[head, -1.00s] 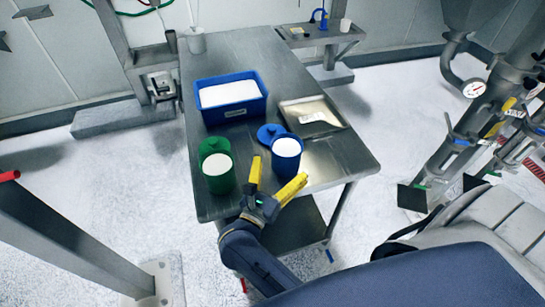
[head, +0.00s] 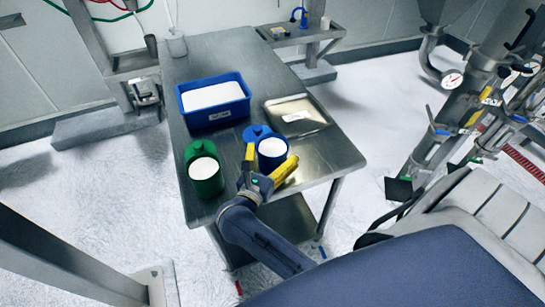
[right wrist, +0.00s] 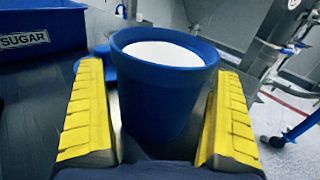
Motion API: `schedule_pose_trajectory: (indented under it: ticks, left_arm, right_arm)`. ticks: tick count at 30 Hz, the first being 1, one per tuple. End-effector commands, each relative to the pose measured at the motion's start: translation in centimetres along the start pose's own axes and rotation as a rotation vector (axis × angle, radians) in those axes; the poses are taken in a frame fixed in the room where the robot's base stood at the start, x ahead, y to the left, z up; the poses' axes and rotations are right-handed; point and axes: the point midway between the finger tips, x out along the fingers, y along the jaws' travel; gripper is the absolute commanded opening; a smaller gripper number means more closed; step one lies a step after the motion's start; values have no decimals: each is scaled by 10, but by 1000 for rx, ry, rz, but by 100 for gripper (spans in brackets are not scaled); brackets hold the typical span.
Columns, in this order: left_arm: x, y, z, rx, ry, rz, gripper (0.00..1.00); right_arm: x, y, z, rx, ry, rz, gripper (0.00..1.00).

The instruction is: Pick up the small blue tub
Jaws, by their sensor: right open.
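The small blue tub (head: 272,148) stands on the metal table near its front edge, full of white powder. In the right wrist view the tub (right wrist: 165,95) stands upright between the yellow fingers. My right gripper (head: 268,163) is open, with one finger on each side of the tub. I cannot tell whether either finger touches it. A blue lid (head: 257,131) lies just behind the tub. My left gripper is not in view.
A green tub (head: 204,176) with white powder stands to the left. A large blue bin (head: 213,115) labelled SUGAR in the right wrist view is behind. A metal tray (head: 298,116) lies at the back right. Bare table (head: 325,150) shows to the right.

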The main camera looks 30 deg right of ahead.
Motion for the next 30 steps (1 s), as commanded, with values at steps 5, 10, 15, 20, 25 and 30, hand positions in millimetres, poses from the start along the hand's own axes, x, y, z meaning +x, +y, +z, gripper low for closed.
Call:
schedule_pose_trajectory:
  ticks: [5,10,15,20,25,30]
  left_arm:
    - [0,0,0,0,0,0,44]
    - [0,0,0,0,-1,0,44]
    - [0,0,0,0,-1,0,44]
    - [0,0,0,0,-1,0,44]
    - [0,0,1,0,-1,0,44]
    - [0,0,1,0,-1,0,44]
  right_arm:
    - [6,0,0,0,0,0,100]
    - [6,0,0,0,0,0,100]
    - [6,0,0,0,0,0,81]
    - [5,0,0,0,0,0,63]
    - [5,0,0,0,0,0,43]
    - [5,0,1,1,-1,0,34]
